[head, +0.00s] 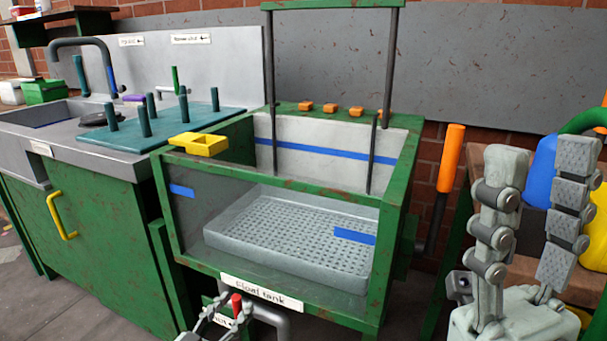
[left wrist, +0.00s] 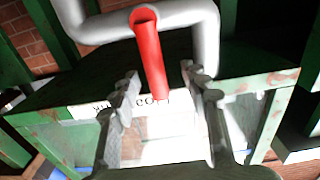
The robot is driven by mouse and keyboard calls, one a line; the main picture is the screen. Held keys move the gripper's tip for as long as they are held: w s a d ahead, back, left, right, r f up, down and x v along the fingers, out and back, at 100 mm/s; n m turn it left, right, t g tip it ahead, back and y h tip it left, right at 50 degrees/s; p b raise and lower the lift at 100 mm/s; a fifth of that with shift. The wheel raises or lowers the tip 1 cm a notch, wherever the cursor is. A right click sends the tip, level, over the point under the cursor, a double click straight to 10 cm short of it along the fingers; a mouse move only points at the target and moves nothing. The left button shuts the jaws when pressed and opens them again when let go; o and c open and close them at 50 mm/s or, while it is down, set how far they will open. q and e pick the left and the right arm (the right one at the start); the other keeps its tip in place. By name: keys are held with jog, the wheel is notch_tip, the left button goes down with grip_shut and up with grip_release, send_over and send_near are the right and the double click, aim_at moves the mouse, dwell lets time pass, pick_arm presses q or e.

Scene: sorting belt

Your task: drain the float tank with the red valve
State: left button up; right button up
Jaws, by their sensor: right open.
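The float tank (head: 290,187) is a green-framed box with a clear front, labelled "Float tank", in the middle of the head view. A grey perforated tray (head: 290,240) sits inside; I cannot tell the water level. The red valve (head: 237,304) is on grey pipework under the tank; in the left wrist view its red handle (left wrist: 149,55) points towards my left gripper (left wrist: 158,82). That gripper's fingers are apart, one on each side of the handle's end, with visible gaps. It also shows low in the head view (head: 220,322). My right gripper (head: 542,170) is open and empty at the right.
An orange-handled lever (head: 450,160) stands at the tank's right side. A yellow bracket (head: 198,144) is on its left corner. A sink counter (head: 75,135) with a pegged teal board (head: 160,130) is at the left. Blue and yellow containers (head: 541,170) stand behind my right gripper.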

pick_arm(q)
jog(key=shift+s, duration=0.15)
jog(key=shift+s+a+p, duration=0.1)
jog(key=shift+s+p, duration=0.2)
jog(key=shift+p, duration=0.05)
jog(key=p+v, duration=0.3)
jog(key=v, duration=0.4)
jog(key=shift+s, duration=0.15)
